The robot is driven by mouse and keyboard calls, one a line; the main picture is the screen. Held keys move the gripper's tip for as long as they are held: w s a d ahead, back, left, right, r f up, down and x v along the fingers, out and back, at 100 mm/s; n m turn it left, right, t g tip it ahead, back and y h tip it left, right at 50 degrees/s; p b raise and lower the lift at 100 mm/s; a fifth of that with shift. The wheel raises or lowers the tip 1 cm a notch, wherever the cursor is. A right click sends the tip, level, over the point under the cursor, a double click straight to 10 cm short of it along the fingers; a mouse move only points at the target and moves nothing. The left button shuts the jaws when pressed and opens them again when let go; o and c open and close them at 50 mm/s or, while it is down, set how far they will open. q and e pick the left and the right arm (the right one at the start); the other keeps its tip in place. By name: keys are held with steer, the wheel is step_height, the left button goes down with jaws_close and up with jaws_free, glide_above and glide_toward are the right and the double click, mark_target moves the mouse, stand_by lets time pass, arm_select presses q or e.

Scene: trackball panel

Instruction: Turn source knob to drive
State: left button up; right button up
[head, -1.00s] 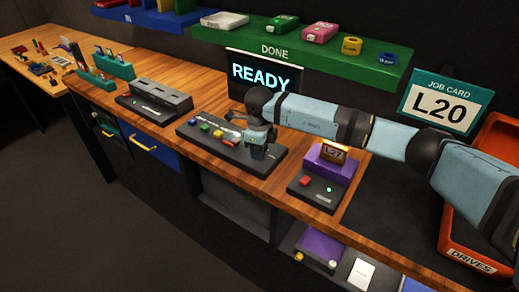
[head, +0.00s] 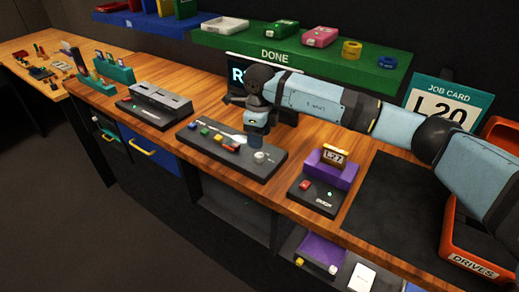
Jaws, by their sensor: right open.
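The dark control panel (head: 205,155) lies on the wooden bench in the middle of the head view. It carries a row of small coloured buttons (head: 218,138) and a pale lever or strip. A small pale round knob (head: 260,156) stands at its right end; which way it points is too small to tell. My right gripper (head: 257,139) is open and hangs pointing down, just behind and above the knob in the picture, apart from it. Its fingertips are small and dark. My left gripper is not in view.
A grey slotted block (head: 160,98) is left. The screen (head: 234,74) is partly hidden by my arm. A green DONE shelf (head: 285,52) overhangs behind. An orange DRIVES bin (head: 470,262) is right.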

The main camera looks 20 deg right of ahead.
mark_target(260, 155)
step_height(260, 155, up, 7)
stand_by(0.3)
steer(key=shift+f, duration=0.2)
